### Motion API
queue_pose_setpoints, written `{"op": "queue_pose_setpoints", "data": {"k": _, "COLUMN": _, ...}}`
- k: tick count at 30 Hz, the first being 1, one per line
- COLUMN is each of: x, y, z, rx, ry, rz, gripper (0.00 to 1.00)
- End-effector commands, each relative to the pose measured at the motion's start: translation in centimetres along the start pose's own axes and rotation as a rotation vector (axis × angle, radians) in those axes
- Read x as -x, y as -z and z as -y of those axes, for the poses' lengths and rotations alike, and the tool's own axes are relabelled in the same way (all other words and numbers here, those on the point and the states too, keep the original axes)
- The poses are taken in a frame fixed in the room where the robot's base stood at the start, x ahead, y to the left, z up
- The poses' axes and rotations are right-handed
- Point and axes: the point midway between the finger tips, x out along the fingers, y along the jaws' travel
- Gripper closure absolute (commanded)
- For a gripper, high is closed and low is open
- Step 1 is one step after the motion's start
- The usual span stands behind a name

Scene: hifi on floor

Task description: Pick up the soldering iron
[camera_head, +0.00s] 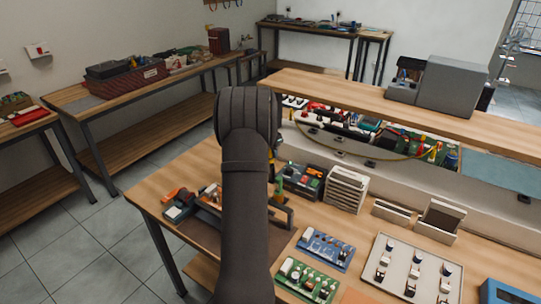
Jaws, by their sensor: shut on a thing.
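My dark arm rises through the middle of the view over the wooden workbench (150,197), and its upper joint bends away from the camera. My gripper is hidden behind the arm, so its jaws and anything between them do not show. I cannot make out a soldering iron for certain. Small orange and dark tools (180,200) lie on the bench left of the arm. A small green and yellow object (279,186) shows just right of the arm, partly covered by it.
Blue (325,249) and green (306,279) boards lie right of the arm, near a pale tray (410,268) of small parts. A white stacked rack (346,188) stands behind them. A raised wooden shelf (400,105) carries a grey box (452,84). Floor is clear at left.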

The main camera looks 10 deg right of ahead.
Motion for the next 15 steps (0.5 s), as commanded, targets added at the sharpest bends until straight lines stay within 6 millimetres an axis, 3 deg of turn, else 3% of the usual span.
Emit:
{"op": "queue_pose_setpoints", "data": {"k": 4, "x": 2.5, "y": 1.1, "z": 0.0, "rx": -0.002, "ry": 0.001, "rz": -0.004, "gripper": 0.95}}
{"op": "queue_pose_setpoints", "data": {"k": 15, "x": 6.2, "y": 2.5, "z": -7.3, "rx": -0.005, "ry": -0.002, "rz": -0.002, "gripper": 0.95}}
